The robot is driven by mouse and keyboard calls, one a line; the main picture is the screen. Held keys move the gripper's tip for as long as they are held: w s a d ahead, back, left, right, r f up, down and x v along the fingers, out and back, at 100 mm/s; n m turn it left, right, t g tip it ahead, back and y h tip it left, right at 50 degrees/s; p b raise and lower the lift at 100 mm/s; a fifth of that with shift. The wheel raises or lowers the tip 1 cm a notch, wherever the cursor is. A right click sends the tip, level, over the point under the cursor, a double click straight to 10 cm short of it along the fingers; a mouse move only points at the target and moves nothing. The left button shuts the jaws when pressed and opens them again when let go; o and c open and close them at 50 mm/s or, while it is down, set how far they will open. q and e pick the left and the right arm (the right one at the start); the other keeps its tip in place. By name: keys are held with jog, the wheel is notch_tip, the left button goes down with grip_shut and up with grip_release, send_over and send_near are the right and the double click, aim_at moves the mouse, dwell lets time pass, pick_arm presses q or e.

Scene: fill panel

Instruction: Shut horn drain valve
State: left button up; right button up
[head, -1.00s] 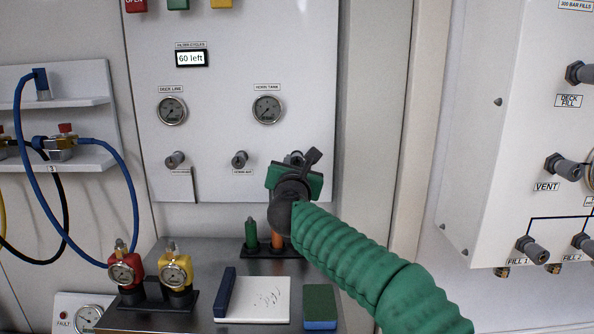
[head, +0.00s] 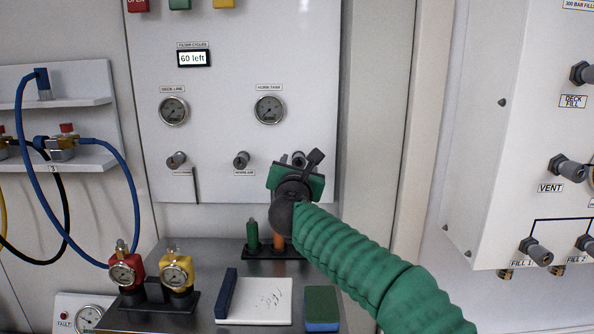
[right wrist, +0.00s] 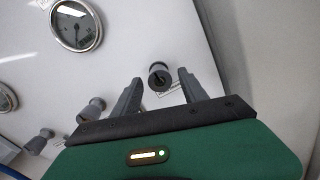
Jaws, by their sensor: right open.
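The right-hand knob in the lower row of the white panel (head: 230,130) is a small grey round valve handle, partly hidden behind my right gripper (head: 298,168) in the head view. In the right wrist view this valve knob (right wrist: 158,76) appears between and just beyond the fingertips of my open right gripper (right wrist: 160,87). The fingers stand on either side of it in the picture, with no clear contact. A small label beside the knob is too small to read, so I cannot confirm it is the horn drain valve. My left gripper is not in view.
Left of it sit the horn air knob (head: 241,159) and another knob (head: 176,160). The horn tank gauge (head: 269,110) is above. Below, a metal shelf (head: 205,300) holds red and yellow valves, a white board and a sponge. A fill panel (head: 500,130) stands at right.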

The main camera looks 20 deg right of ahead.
jog(key=b+v, duration=0.1)
jog(key=v, duration=1.5)
jog(key=shift+s+a, duration=0.15)
jog(key=shift+s, duration=0.15)
jog(key=shift+f, duration=0.2)
